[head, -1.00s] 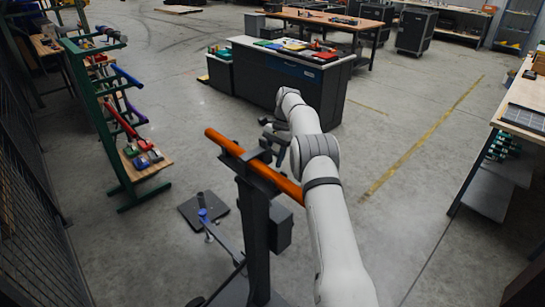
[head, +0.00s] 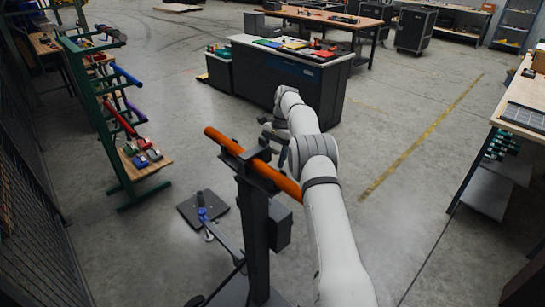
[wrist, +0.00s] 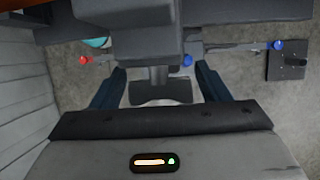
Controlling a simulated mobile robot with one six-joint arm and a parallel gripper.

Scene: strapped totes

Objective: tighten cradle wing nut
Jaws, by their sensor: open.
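An orange bar (head: 225,142) lies across the dark cradle (head: 262,171) on top of a grey post. My gripper (head: 270,136) is beside the cradle, on its far side in the head view, partly hidden by my arm. In the wrist view the cradle's dark underside (wrist: 125,50) fills the top. A dark wing nut (wrist: 160,91) with a short stem hangs below it. The open fingers of my gripper (wrist: 160,75) stand on either side of the wing nut, with a visible gap on both sides. I see no contact.
The stand's post (head: 255,230) rises from a base with a blue-knobbed arm (head: 203,215) near a dark floor plate (head: 188,210). A green rack (head: 95,120) stands left. A dark cabinet (head: 285,85) stands behind.

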